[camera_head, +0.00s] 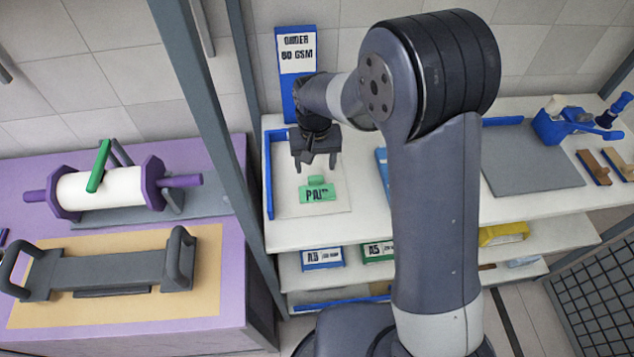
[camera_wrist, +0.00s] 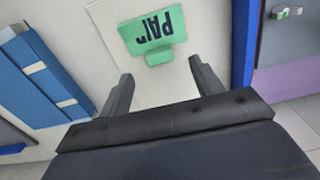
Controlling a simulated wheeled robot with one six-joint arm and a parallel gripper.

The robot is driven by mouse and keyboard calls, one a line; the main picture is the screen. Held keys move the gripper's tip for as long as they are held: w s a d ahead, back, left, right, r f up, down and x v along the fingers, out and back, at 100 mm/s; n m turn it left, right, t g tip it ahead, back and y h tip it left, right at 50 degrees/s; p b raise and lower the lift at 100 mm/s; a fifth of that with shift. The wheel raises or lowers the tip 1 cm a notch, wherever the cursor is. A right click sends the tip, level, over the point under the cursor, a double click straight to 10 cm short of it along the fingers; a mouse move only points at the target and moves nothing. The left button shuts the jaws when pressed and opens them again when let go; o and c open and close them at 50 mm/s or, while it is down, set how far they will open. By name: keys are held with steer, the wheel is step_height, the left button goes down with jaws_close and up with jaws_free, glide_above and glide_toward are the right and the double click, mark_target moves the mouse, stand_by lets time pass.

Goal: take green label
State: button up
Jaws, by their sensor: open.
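The green label (camera_head: 317,193) lies on a pale sheet or board on the white shelf top. It has dark lettering that seems to read "PAI…" and a small raised tab. In the wrist view the green label (camera_wrist: 152,34) shows upside down at the top middle, its tab toward my gripper. My gripper (camera_head: 318,163) is above and a little behind the label in the head view. In the wrist view my gripper (camera_wrist: 160,68) is open, with its two fingers apart and nothing between them. The label is apart from the fingers.
A blue upright sign (camera_head: 297,55) stands behind my gripper. A blue edge strip (camera_head: 269,170) runs left of the label. A grey post (camera_head: 215,125) stands farther left, beside a purple table (camera_head: 225,320) with a white roller. A grey mat (camera_head: 530,158) lies to the right.

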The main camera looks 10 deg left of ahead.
mark_target(316, 177)
steer(key=shift+f+p, duration=0.75)
steer(key=shift+f, duration=1.85)
steer(key=shift+c, duration=0.3)
steer(key=c, duration=1)
steer(key=shift+r, duration=0.15)
step_height(316, 177, up, 13)
steer(key=shift+p, duration=0.35)
